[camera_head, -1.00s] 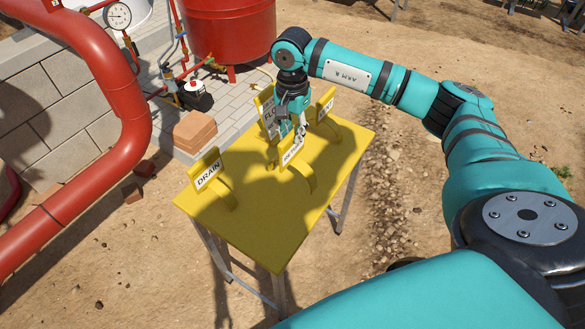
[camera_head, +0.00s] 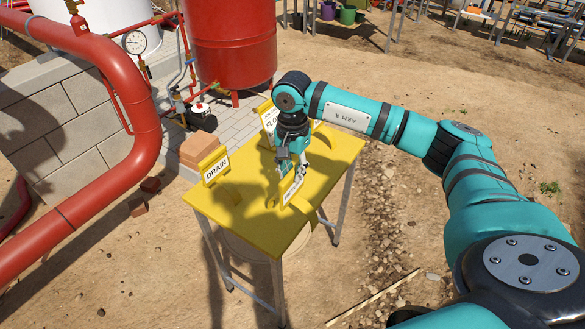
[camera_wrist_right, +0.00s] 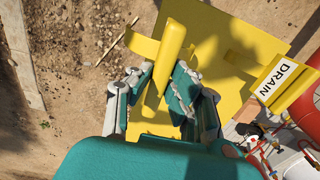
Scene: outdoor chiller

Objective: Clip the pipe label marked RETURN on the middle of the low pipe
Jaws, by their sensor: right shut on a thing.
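My right gripper (camera_head: 288,178) is shut on a yellow pipe label (camera_head: 292,187) with a white text plate and a curved clip; its lettering is too small to read surely now. In the right wrist view the label (camera_wrist_right: 171,50) sits edge-on between the fingers (camera_wrist_right: 160,82). It is over the yellow table (camera_head: 250,226); whether it touches the top is hard to tell. A large red pipe (camera_head: 140,110) at the left bends down into a low run (camera_head: 62,232) toward the lower left. My left gripper is not in view.
A DRAIN label (camera_head: 215,168) stands at the table's left, also in the wrist view (camera_wrist_right: 277,82). A FLOW label (camera_head: 269,117) stands behind my gripper, with another partly hidden. Bricks (camera_head: 200,150), a block wall (camera_head: 62,125) and a red tank (camera_head: 232,45) lie beyond.

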